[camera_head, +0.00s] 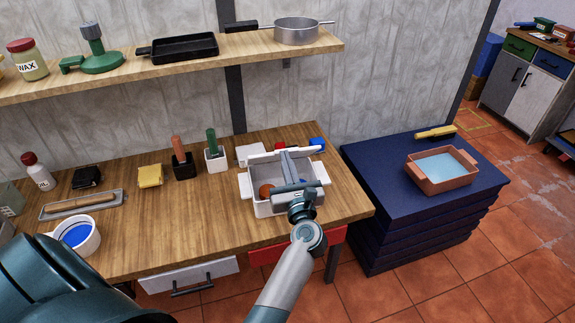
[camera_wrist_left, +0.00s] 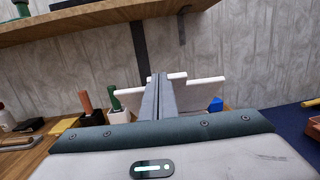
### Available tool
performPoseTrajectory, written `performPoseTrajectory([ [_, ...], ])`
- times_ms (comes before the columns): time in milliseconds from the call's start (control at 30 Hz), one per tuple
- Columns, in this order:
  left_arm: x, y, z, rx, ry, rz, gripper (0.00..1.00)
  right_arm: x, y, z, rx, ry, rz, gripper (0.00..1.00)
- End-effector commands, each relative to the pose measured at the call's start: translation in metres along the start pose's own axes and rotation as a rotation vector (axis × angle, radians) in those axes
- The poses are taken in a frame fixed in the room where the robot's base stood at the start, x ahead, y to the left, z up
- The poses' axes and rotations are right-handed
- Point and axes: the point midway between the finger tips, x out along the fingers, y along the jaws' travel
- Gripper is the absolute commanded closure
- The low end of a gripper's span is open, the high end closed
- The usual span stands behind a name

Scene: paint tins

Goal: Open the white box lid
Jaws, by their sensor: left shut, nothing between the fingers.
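The white box (camera_head: 259,208) stands open on the wooden bench, with an orange round thing (camera_head: 266,190) inside. Its white lid (camera_head: 262,157) is raised at the back edge, tilted up toward the wall. My left gripper (camera_head: 285,154) reaches over the box from the front, with its fingers shut and empty. Its tips are at the lid; I cannot tell if they touch it. In the left wrist view the shut fingers (camera_wrist_left: 159,80) cross in front of the white lid edge (camera_wrist_left: 208,81). My right gripper is not in view.
A green-handled tool in a white holder (camera_head: 215,160) and a black holder (camera_head: 183,166) stand left of the box. A shelf (camera_head: 130,75) runs above. A navy cabinet (camera_head: 375,170) with a brown tray (camera_head: 445,182) stands at the right.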

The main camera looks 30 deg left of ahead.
Motion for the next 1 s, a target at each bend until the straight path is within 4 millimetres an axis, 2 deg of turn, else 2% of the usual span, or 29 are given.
performPoseTrajectory([
  [167,0.022,0.000,0.021,-0.002,-0.001,0.002,1.00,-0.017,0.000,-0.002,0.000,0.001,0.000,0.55],
  [300,0.048,0.000,0.037,-0.002,-0.002,0.001,1.00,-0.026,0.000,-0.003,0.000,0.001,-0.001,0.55],
  [500,0.087,0.000,0.051,-0.002,-0.002,0.002,1.00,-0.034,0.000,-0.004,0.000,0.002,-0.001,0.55],
  [667,0.118,0.000,0.055,0.000,-0.002,0.001,1.00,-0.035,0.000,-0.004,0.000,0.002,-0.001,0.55],
  [1000,0.122,0.000,0.054,0.000,-0.001,0.000,1.00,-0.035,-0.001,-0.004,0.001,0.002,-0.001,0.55],
])
